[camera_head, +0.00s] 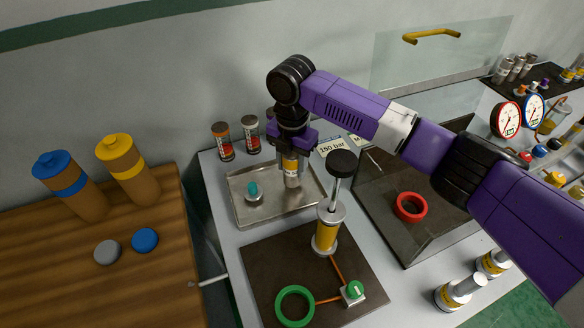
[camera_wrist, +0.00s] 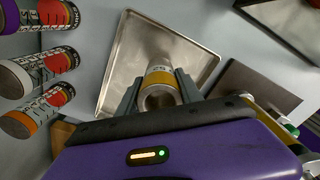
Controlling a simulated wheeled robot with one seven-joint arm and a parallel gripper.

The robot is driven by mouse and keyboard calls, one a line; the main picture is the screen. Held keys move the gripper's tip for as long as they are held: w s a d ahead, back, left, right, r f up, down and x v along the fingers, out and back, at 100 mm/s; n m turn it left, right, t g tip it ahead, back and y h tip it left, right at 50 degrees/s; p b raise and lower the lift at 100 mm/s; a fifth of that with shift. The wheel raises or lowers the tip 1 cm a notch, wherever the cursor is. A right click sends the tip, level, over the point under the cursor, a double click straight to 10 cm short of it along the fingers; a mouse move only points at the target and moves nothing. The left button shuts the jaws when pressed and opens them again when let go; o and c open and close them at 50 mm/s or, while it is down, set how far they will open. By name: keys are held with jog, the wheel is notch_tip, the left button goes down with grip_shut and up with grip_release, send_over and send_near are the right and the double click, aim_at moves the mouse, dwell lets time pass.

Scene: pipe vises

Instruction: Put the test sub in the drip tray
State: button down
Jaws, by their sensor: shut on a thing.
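The test sub (camera_head: 291,172), a silver cylinder with a yellow band, hangs roughly upright in my gripper (camera_head: 290,155). It also shows in the wrist view (camera_wrist: 160,78), between the two grey fingers (camera_wrist: 158,92), which are shut on it. The drip tray (camera_head: 241,207) is a shallow square metal pan on the grey bench. The sub's lower end is over the tray's right part; whether it touches the tray floor I cannot tell. The tray also shows in the wrist view (camera_wrist: 122,68), beyond the sub.
A tall yellow-bodied pump (camera_head: 328,225) stands close in front. A clear-walled bin (camera_head: 385,220) with a red ring (camera_head: 410,207) is to the right.

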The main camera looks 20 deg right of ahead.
aim_at(292, 159)
jog(key=shift+f, duration=0.85)
jog(key=shift+f, duration=0.15)
jog(key=c, duration=0.8)
grip_release()
jog(key=shift+o, duration=0.2)
notch_tip(292, 159, up, 12)
jog(key=shift+r+b, duration=0.15)
jog(key=shift+b, duration=0.75)
